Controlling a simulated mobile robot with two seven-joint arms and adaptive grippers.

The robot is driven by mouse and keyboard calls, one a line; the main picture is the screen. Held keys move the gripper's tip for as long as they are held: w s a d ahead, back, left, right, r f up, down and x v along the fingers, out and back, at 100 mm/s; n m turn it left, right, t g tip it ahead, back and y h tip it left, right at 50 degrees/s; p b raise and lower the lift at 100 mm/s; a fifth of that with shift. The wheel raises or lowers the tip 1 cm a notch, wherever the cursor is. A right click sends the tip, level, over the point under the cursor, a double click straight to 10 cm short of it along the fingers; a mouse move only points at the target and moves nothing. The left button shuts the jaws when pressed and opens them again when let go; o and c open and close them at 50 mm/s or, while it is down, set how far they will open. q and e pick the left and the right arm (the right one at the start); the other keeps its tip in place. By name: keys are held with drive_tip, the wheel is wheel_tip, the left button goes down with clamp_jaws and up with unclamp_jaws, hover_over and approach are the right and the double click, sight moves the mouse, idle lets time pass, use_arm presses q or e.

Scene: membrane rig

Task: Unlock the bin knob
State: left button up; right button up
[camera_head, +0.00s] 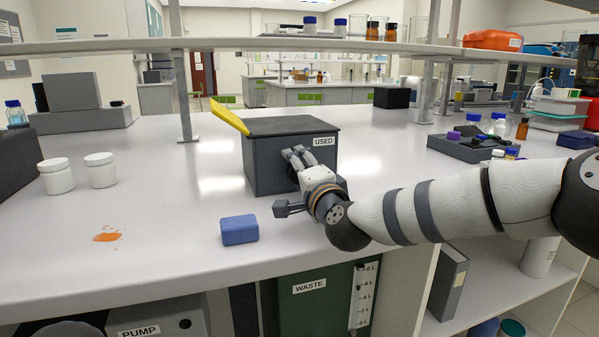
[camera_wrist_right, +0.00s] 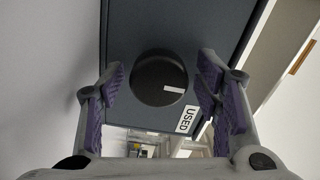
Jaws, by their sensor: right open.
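The bin (camera_head: 265,152) is a dark grey box labelled USED, standing on the white bench with its dark lid down. In the right wrist view the bin's front (camera_wrist_right: 125,30) carries a round black knob (camera_wrist_right: 158,78). A short white mark on the knob points to the right. My right gripper (camera_head: 296,158) is at the bin's front, and its hand hides the knob in the head view. In the wrist view its open purple-padded fingers (camera_wrist_right: 160,76) lie on either side of the knob, with gaps visible. My left gripper is not in view.
A blue block (camera_head: 239,230) lies on the bench in front of the bin. A yellow piece (camera_head: 230,116) sticks up at the bin's left edge. Two white jars (camera_head: 100,170) and an orange spill (camera_head: 107,236) are on the left. A shelf (camera_head: 330,46) spans above the bench.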

drive_tip(key=shift+s, duration=0.1)
drive_tip(key=v, duration=1.2)
